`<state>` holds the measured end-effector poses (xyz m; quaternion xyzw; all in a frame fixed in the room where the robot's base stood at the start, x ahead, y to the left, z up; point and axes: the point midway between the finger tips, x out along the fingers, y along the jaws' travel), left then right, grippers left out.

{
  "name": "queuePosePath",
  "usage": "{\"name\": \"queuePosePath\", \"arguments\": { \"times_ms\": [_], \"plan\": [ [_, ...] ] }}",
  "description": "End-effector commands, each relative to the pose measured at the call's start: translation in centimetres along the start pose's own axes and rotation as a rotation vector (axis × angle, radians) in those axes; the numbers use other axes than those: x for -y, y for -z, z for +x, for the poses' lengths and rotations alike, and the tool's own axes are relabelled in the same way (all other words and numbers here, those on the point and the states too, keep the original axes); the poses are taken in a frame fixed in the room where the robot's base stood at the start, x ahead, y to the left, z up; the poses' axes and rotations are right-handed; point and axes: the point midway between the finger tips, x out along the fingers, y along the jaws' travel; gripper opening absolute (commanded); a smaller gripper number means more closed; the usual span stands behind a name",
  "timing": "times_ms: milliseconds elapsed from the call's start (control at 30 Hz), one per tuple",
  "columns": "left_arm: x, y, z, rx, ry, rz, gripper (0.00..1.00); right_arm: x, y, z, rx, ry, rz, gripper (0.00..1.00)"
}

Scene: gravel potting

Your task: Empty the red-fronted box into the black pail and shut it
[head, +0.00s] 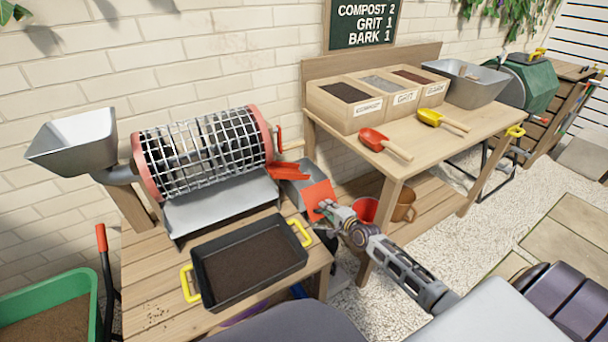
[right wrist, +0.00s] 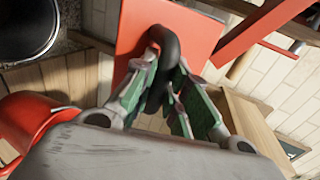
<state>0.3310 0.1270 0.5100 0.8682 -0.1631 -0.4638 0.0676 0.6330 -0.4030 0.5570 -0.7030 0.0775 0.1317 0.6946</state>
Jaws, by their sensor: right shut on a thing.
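The red-fronted box shows in the head view as a grey open box (head: 294,187) at the right end of the drum sieve, under its red chute. Its red front (head: 319,195) faces my right gripper (head: 329,209). In the right wrist view my right gripper (right wrist: 165,88) is shut on the black loop handle (right wrist: 166,42) of the red front (right wrist: 195,30). The contents of the box cannot be made out. The black pail (right wrist: 28,25) stands at the upper left of the right wrist view. In the head view my right arm mostly hides it. My left gripper is not in view.
A black tray of soil (head: 250,262) with yellow handles lies on the left bench, below the drum sieve (head: 200,155). Red (head: 364,210) and brown (head: 404,206) pots stand on the right bench's lower shelf. A red scoop (head: 374,139) lies on its top.

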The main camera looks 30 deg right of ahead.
Motion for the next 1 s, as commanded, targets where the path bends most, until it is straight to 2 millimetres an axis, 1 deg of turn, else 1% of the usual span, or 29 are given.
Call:
{"name": "queuePosePath", "arguments": {
  "times_ms": [33,1000],
  "plan": [
    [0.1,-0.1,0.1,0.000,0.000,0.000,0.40,-1.0,-0.4,0.0,0.007,-0.015,0.000,0.00],
    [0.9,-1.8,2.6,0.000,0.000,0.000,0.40,-3.0,-0.2,2.7,0.004,-0.011,-0.001,0.00]
  ]
}}
